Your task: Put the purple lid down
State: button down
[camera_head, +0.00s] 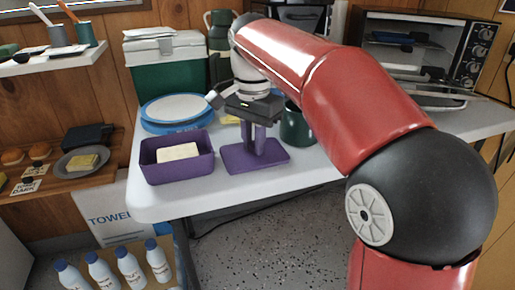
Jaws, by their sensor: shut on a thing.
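The purple lid (240,161) is a flat rectangular piece with an upright purple part in its middle. It is at the front of the white table (300,178), level or nearly so. My gripper (254,122) points down over the lid and is shut on its upright part. I cannot tell whether the lid touches the table. Just left of the lid stands an open purple box (178,174) with a pale yellow block (178,152) inside.
Blue-rimmed round containers (177,110) stand behind the box, with a green and white cooler (165,62) further back. A dark green mug (295,125) is close behind the lid to the right. A toaster oven (425,45) stands at the back right. The table's front edge is near.

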aim_at(253, 145)
jog(key=shift+r, duration=0.1)
jog(key=shift+f, duration=0.2)
jog(key=c, duration=1.3)
grip_release()
notch_tip(253, 145, up, 12)
jog(key=p, duration=0.4)
jog(key=s+d+f+n+t, duration=0.2)
jog(key=s+d+f, duration=0.2)
jog(key=s+f, duration=0.2)
jog(key=s+d+f+n+t, duration=0.1)
jog(key=s+d+f+n, duration=0.2)
jog(key=s+d+f, duration=0.2)
jog(key=s+d+f+n+t, duration=0.2)
jog(key=s+d+f, duration=0.2)
jog(key=s+f, duration=0.4)
jog(key=shift+s+d+f+n+t, duration=0.15)
jog(key=shift+s+d+n+t, duration=0.2)
jog(key=shift+s, duration=0.25)
